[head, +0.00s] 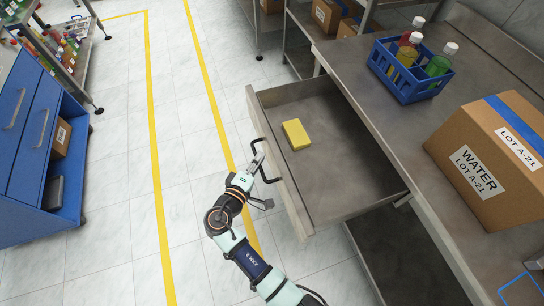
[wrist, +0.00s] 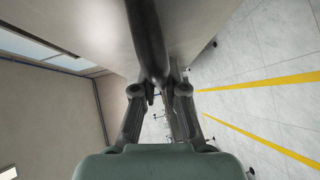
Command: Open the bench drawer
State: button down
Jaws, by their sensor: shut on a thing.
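The bench drawer (head: 345,170) stands pulled out from under the grey metal bench in the head view, its inside showing. A yellow block (head: 296,134) lies in it towards the far left corner. The black bar handle (head: 262,166) is on the drawer's front. My gripper (head: 257,162) is at this handle, shut on it. In the wrist view the dark handle (wrist: 148,45) runs down between the two fingers of my gripper (wrist: 162,95). The fingertips are partly hidden by the handle.
On the bench top (head: 390,135) stand a blue crate (head: 408,88) with several bottles and a cardboard box (head: 490,150) marked WATER. A blue cabinet (head: 35,130) stands at the left. The floor (head: 110,200) with yellow lines between is clear.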

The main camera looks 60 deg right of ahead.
jog(key=shift+w+a, duration=0.9)
jog(key=shift+a, duration=0.25)
jog(key=c, duration=1.2)
grip_release()
jog(key=s+a+r, duration=0.1)
jog(key=a, duration=1.1)
jog(key=shift+s+r, duration=0.35)
jog(key=shift+r, duration=0.05)
jog(key=shift+d, duration=0.1)
